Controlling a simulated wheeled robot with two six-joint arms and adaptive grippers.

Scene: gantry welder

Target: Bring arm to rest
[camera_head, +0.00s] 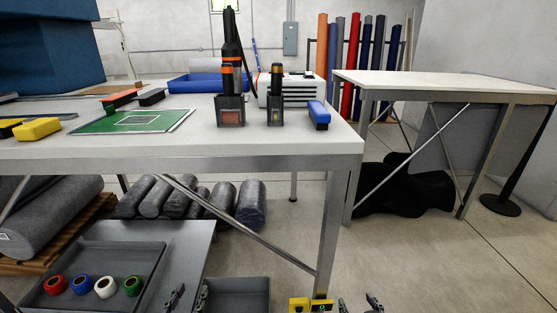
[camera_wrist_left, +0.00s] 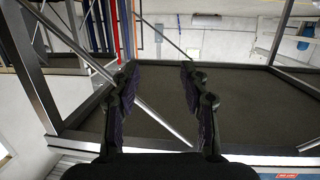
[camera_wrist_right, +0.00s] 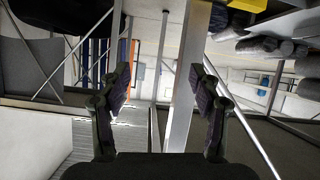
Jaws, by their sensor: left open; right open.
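My left gripper (camera_head: 188,300) shows at the bottom of the head view, in front of the low grey tray table. In the left wrist view its two fingers (camera_wrist_left: 160,90) stand wide apart with nothing between them. My right gripper (camera_head: 358,305) shows at the bottom edge of the head view, right of the workbench leg. In the right wrist view its fingers (camera_wrist_right: 163,90) are apart and empty, with a metal table leg (camera_wrist_right: 187,80) seen beyond the gap. Both grippers are below the white workbench top (camera_head: 260,148). Most of both arms is out of the head view.
A tray (camera_head: 150,257) holds red, blue, white and green rings. A grey bin (camera_head: 240,296) is beside it. Yellow blocks (camera_head: 310,304) are close to my right gripper. The workbench leg (camera_head: 332,225) and diagonal brace (camera_head: 240,235) are near. Floor at right (camera_head: 430,260) is clear.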

